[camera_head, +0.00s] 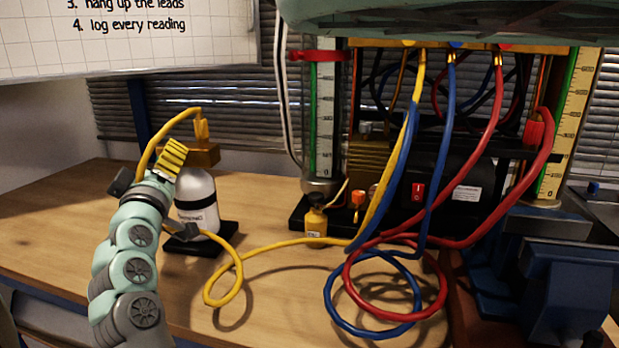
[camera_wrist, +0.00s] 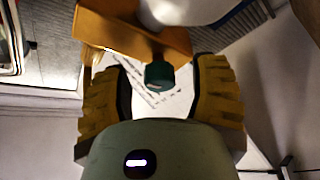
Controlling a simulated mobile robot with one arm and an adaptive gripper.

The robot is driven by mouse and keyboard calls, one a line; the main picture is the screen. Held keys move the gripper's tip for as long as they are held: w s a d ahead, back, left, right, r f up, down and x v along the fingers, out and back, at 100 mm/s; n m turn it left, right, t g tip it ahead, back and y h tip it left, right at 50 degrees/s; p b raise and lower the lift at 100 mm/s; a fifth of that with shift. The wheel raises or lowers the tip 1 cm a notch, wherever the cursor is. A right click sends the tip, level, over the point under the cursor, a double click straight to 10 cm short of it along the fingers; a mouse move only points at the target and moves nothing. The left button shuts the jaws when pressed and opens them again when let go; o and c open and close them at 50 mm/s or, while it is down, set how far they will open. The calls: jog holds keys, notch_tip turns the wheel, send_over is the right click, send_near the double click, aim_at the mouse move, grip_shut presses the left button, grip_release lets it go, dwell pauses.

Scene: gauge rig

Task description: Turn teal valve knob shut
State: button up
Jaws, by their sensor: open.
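The teal valve knob (camera_wrist: 158,74) shows in the wrist view as a small dark teal cylinder on a brass-orange block (camera_wrist: 130,32). It lies between the two yellow ribbed fingers of my open gripper (camera_wrist: 160,88), with a gap on each side. In the head view my gripper (camera_head: 172,157) is at the left side of the brass valve block (camera_head: 203,153), on top of a white bottle (camera_head: 197,203). The knob is hidden in the head view, behind my gripper.
A yellow hose (camera_head: 242,278) runs from the valve top, loops close around my arm and crosses the wooden table (camera_head: 55,225). Blue and red hoses (camera_head: 380,325) coil at the middle right. A gauge rig (camera_head: 325,120) and a blue vise (camera_head: 570,275) stand to the right.

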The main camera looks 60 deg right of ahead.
jog(key=v, duration=0.7)
dwell(0.5)
